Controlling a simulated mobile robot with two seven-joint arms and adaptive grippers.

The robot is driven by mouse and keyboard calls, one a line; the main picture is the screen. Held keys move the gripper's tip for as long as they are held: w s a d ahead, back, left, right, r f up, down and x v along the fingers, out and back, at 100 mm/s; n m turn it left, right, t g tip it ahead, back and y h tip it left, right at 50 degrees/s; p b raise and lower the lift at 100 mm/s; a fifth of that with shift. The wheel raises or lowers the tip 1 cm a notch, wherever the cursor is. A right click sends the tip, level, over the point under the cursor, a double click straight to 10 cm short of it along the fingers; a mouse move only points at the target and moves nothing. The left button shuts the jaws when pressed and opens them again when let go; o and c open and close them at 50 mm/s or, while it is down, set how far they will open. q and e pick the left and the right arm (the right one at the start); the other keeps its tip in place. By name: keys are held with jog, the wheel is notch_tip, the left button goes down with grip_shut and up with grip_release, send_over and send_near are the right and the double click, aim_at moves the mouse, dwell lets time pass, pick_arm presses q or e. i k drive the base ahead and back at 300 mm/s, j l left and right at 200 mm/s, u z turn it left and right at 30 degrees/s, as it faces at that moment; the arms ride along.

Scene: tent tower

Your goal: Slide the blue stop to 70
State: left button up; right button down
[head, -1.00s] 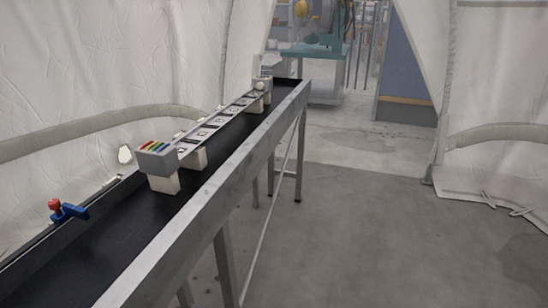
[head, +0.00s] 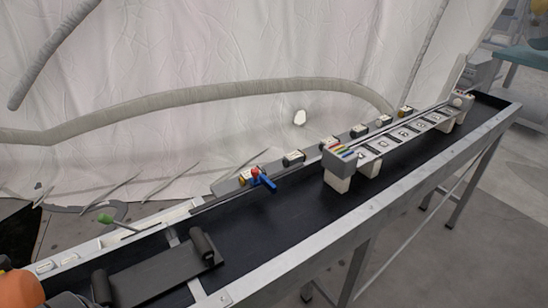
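The blue stop (head: 268,184) is a small blue arm with a red knob (head: 255,172). It sits on the rail along the far edge of the black conveyor, and its blue arm juts out over the belt. It is close to the left-hand small block (head: 246,178) on that rail. More small pale-faced blocks (head: 293,158) stand farther right along the rail. Their markings are too small to read, so I cannot tell which one is 70.
A grey-white block with coloured stripes (head: 341,158) and a raised strip of marked cards (head: 404,137) stand over the belt at right. A dark plate with rollers (head: 155,275) lies at lower left, near a green-tipped lever (head: 108,219). The belt before the stop is clear.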

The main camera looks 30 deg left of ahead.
aim_at(262, 179)
jog(key=u, duration=1.1)
